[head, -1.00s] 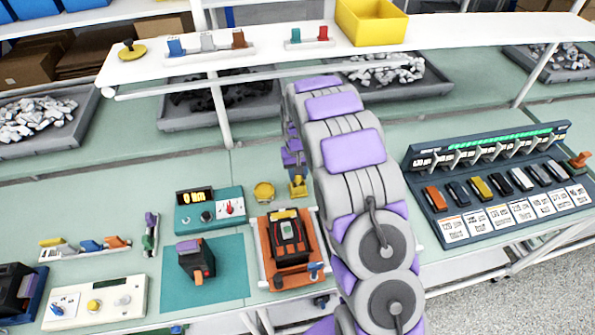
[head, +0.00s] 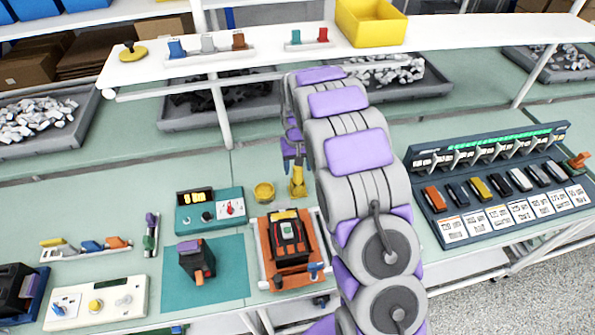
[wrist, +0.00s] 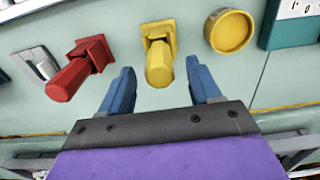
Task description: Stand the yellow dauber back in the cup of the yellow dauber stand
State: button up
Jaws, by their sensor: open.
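The yellow dauber (wrist: 159,68) stands in the yellow stand (wrist: 157,29) in the wrist view, its faceted end towards the camera. The head view shows the dauber (head: 297,177) upright on the bench, partly beside my arm; its foot inside the cup is too small to make out. My gripper (wrist: 163,80) is open and empty. Its two blue fingers lie either side of the dauber's near end in the picture, with gaps to both. In the head view my gripper (head: 292,152) is just above and behind the dauber, partly hidden by my arm.
A round yellow pot (head: 264,192) sits close by. A red dauber-like piece (wrist: 80,67) stands on the other side in the wrist view. An orange fixture (head: 290,245), a teal meter (head: 209,209) and a breaker rack (head: 490,185) surround the spot. A white shelf (head: 270,62) runs above.

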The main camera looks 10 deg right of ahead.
notch_tip(320, 180, up, 13)
jog(key=p, duration=0.1)
jog(key=shift+r, duration=0.1)
dwell(0.6)
jog(key=s+r, duration=0.4)
jog(key=s, duration=0.6)
jog(key=s+r, duration=0.4)
jog(key=s, duration=0.6)
jog(key=s+f+g+b, duration=0.1)
jog(key=s+f, duration=0.1)
jog(key=s, duration=2.2)
jog(key=shift+f+g, duration=0.3)
jog(key=shift+g, duration=0.1)
